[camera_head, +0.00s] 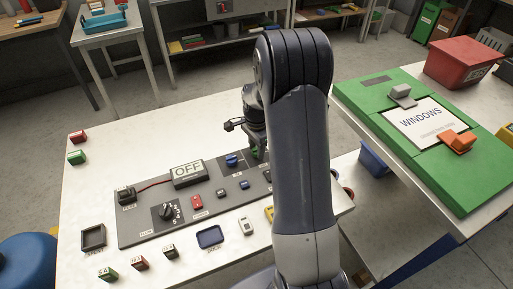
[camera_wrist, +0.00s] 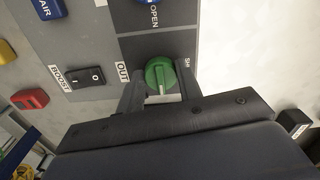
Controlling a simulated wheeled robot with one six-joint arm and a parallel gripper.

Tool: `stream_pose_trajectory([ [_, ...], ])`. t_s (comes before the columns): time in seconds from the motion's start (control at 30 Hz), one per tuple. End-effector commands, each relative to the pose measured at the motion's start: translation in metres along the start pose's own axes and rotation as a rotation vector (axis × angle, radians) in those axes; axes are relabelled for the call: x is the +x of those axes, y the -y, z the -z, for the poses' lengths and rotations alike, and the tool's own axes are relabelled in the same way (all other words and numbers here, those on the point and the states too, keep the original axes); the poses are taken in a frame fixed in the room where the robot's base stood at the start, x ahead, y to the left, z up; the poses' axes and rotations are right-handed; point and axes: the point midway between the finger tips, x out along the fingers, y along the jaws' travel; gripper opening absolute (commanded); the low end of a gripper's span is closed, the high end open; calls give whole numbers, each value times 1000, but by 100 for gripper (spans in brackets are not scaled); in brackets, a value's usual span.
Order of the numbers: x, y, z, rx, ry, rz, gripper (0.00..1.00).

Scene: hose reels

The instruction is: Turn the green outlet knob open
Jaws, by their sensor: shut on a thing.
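The green outlet knob (camera_wrist: 161,74) sits on a dark panel section in the wrist view, with a pale pointer line running down towards my gripper. The label OUT (camera_wrist: 121,72) is on its left and a partly hidden label beginning SH is on its right. The word OPEN (camera_wrist: 153,16) is printed above it. My gripper (camera_wrist: 160,82) has one finger on each side of the knob and is shut on it. In the head view my arm hides most of the knob, and a bit of green (camera_head: 254,153) shows below the gripper.
The grey control panel (camera_head: 150,236) lies on a white table with an OFF display (camera_head: 188,173) and a black dial (camera_head: 167,211). A BOOST switch (camera_wrist: 88,78) and a red button (camera_wrist: 30,98) are left of the knob. A green WINDOWS board (camera_head: 365,98) lies on the right table.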

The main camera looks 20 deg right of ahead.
Motion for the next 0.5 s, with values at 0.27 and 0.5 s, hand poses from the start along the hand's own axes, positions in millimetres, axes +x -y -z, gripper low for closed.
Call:
stream_pose_trajectory([
  [0.27,0,0,0,3,0,1,11],
  [0.5,0,0,0,2,0,1,49],
])
